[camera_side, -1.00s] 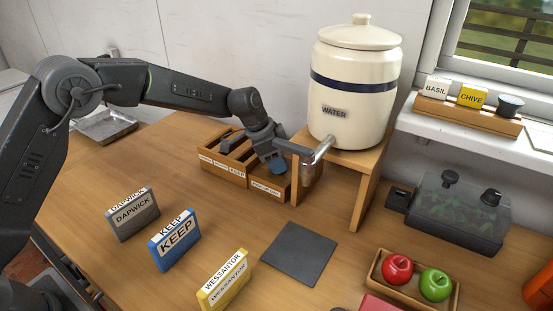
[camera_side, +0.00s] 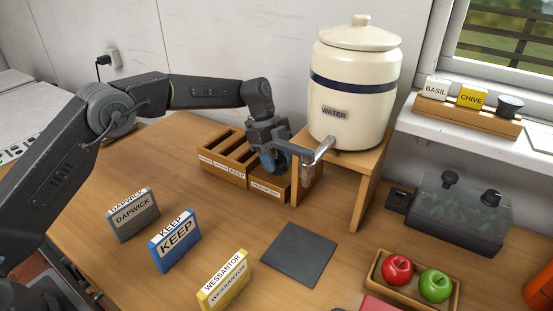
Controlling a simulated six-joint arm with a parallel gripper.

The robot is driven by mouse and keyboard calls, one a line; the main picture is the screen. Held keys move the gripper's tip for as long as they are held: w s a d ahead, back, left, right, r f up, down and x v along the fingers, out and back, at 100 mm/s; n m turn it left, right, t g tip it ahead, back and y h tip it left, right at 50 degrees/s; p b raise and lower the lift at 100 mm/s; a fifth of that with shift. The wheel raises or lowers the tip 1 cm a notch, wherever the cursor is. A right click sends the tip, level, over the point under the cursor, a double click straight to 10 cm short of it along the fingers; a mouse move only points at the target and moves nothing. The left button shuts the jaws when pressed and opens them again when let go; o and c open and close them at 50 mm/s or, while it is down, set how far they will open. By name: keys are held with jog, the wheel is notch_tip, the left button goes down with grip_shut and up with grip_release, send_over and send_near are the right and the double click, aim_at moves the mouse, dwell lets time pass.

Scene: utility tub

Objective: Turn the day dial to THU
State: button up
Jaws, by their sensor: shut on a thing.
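My gripper (camera_side: 268,158) is low over the right part of the wooden compartment box (camera_side: 222,168), just left of the water crock's stand. A small blue rounded piece (camera_side: 267,163) shows between its jaws, and the gripper is shut on it. The piece is mostly covered by the jaws, and I cannot tell whether it is the day dial. No day letters, such as THU, can be read in this view.
The cream water crock (camera_side: 352,90) stands on a wooden stand (camera_side: 370,180), its metal tap (camera_side: 318,152) close to my gripper. Grey (camera_side: 133,215), blue (camera_side: 174,240) and yellow (camera_side: 223,280) packets stand in front. A dark mat (camera_side: 299,254) lies clear; apples fill a tray (camera_side: 388,290).

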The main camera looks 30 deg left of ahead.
aim_at(281, 166)
jog(key=shift+w+m+g+y, duration=0.1)
jog(key=shift+m+g+y, duration=0.45)
jog(key=shift+m, duration=1.65)
jog(key=o, duration=0.9)
jog(key=shift+r, duration=0.1)
notch_tip(281, 166, up, 4)
jog(key=shift+r, duration=0.1)
jog(key=s+a+r, duration=0.1)
jog(key=a+r, duration=0.1)
jog(key=a, duration=0.1)
jog(key=s+a+r, duration=0.1)
jog(key=a+r, duration=0.1)
jog(key=a, duration=0.2)
jog(key=s+a+r, duration=0.1)
jog(key=a+r, duration=0.1)
jog(key=a, duration=0.2)
jog(key=shift+s+a+r, duration=0.1)
jog(key=shift+r, duration=0.2)
